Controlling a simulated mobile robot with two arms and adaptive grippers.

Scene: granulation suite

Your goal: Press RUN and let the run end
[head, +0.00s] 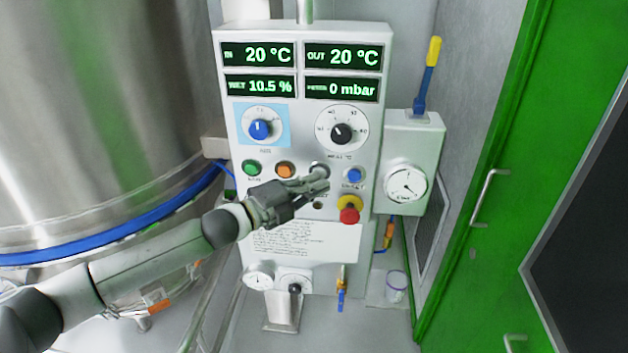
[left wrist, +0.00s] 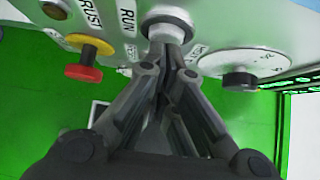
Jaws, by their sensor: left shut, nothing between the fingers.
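The control panel (head: 300,215) stands in the middle of the head view. Its button row has a green button (head: 251,167), an orange button (head: 285,169), a pale button (head: 319,168) and a blue button (head: 354,175). My left gripper (head: 322,180) is shut and empty, its tips at the pale button and partly covering it. In the left wrist view the gripper (left wrist: 168,48) points at this round pale button (left wrist: 167,25), with a RUN label (left wrist: 127,15) beside it. I cannot tell whether the tips touch it. My right gripper is not in view.
The displays (head: 300,70) read 20 °C in, 20 °C out, 10.5 % and 0 mbar. A red-and-yellow stop button (head: 349,209) sits just below right of my left gripper. A steel vessel (head: 90,110) fills the left; a green door (head: 480,200) stands right.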

